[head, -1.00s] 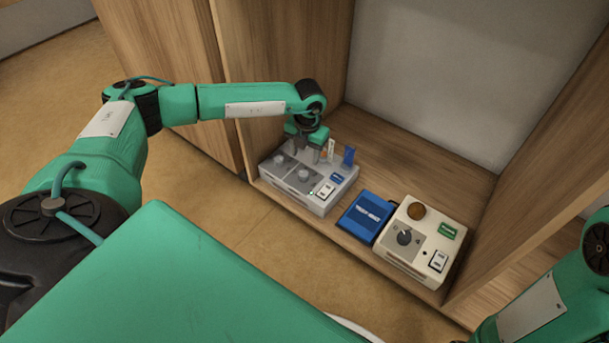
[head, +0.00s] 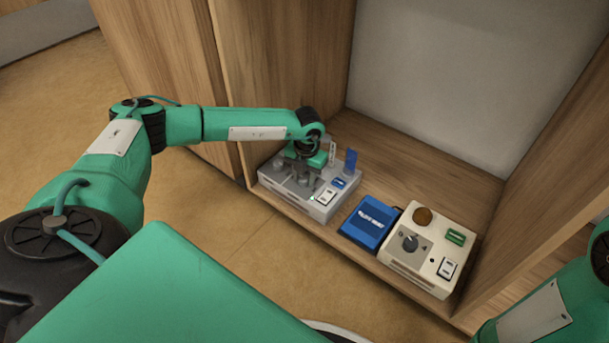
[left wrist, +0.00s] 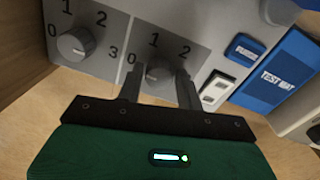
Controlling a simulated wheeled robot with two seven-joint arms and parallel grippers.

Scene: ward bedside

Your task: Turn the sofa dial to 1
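A grey control box (head: 325,210) stands at the left of the shelf, with two dials marked with numbers. Its left dial (left wrist: 76,44) has its pointer towards 0. Its right dial (left wrist: 158,74) sits between the fingers of my left gripper (left wrist: 159,86), one finger on each side. The fingers are apart; I cannot tell whether they touch the knob, and its pointer is largely hidden. My left gripper also shows over the box in the head view (head: 306,176). I cannot read a sofa label. My right arm shows at the lower right, its gripper out of frame.
A blue test mat (head: 368,222) lies right of the grey box. Wooden cabinet walls flank the shelf.

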